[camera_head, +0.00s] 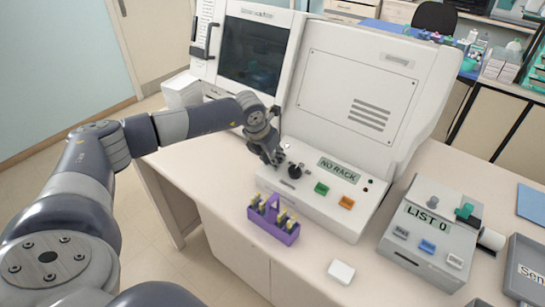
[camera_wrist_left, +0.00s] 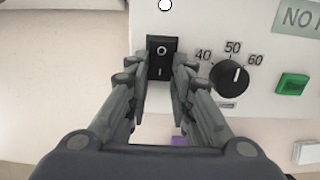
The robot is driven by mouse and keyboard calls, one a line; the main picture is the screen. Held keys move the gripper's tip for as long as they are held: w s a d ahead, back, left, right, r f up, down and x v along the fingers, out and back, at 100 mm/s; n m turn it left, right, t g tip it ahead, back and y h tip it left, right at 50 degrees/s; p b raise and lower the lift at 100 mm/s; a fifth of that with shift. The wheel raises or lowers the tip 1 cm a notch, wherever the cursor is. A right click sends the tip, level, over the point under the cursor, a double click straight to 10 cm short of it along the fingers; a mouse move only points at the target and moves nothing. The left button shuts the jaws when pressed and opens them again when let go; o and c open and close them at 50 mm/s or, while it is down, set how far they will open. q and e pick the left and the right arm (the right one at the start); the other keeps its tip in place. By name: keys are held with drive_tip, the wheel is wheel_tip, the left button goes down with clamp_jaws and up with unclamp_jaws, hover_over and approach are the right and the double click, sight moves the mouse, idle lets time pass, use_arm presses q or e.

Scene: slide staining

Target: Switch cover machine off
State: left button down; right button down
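The cover machine (camera_head: 355,85) is a large white unit on the bench, with a front panel that carries a "NO RACK" display (camera_head: 338,170). In the left wrist view its black rocker switch (camera_wrist_left: 162,58) is marked O at the top and I at the bottom. My left gripper (camera_head: 277,160) is at the panel's left end. In the wrist view its two fingers (camera_wrist_left: 163,85) are apart, one on each side of the switch, with nothing held between them. I cannot tell whether the fingers touch the panel. My right gripper is not in view.
A black dial (camera_wrist_left: 229,77), a green button (camera_head: 321,188) and an orange button (camera_head: 346,202) are right of the switch. A purple rack (camera_head: 272,222) stands in front of the machine. A grey labeller reading "LIST 0" (camera_head: 428,240) stands to the right.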

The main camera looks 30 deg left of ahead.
use_arm(q)
drive_tip(key=shift+w+r+g, duration=0.25)
drive_tip(key=shift+w+g, duration=0.05)
drive_tip(key=shift+g, duration=0.4)
drive_tip(key=shift+w+r+g, duration=0.1)
drive_tip(key=shift+g, duration=0.7)
drive_tip(key=c, duration=1.4)
unclamp_jaws()
